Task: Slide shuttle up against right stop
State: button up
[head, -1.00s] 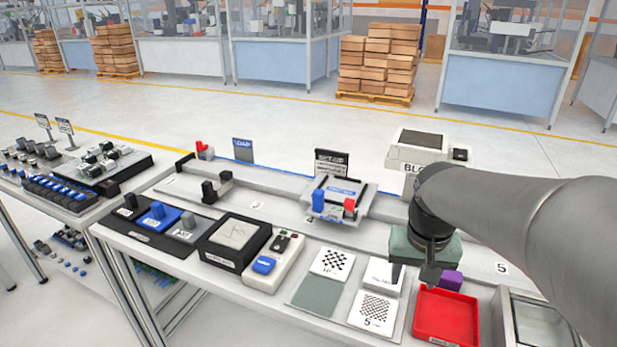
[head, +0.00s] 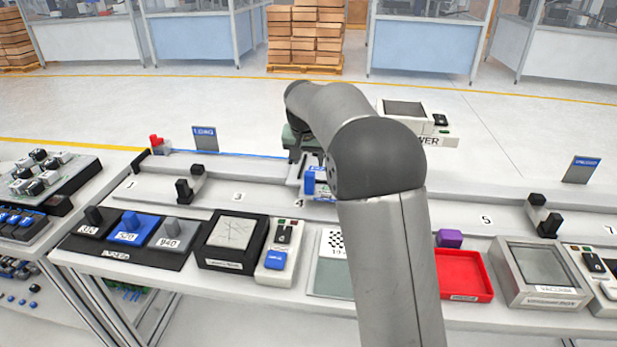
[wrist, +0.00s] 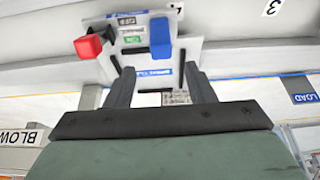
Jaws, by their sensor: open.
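The shuttle is a pale carriage with a blue block and a red block, sitting on the long rail. In the head view my arm hides most of the shuttle (head: 309,185); only its left part and blue block show. The right stop (head: 543,216) is a black bracket on the rail between marks 5 and 7, well right of the shuttle. My gripper (head: 298,160) is over the shuttle's back part. In the wrist view my gripper (wrist: 160,88) is open, its fingers apart over the near edge of the shuttle (wrist: 135,66). I cannot tell whether they touch it.
A similar black left stop (head: 190,184) stands on the rail between marks 1 and 3. The rail between shuttle and right stop looks clear where visible. A red tray (head: 464,276), a purple block (head: 450,238) and a vacuum box (head: 540,270) stand in front. A blower unit (head: 410,112) is behind.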

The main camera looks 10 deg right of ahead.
aim_at(309, 173)
jog(key=p+x, duration=0.1)
jog(key=x, duration=0.9)
jog(key=shift+c, duration=0.3)
grip_shut()
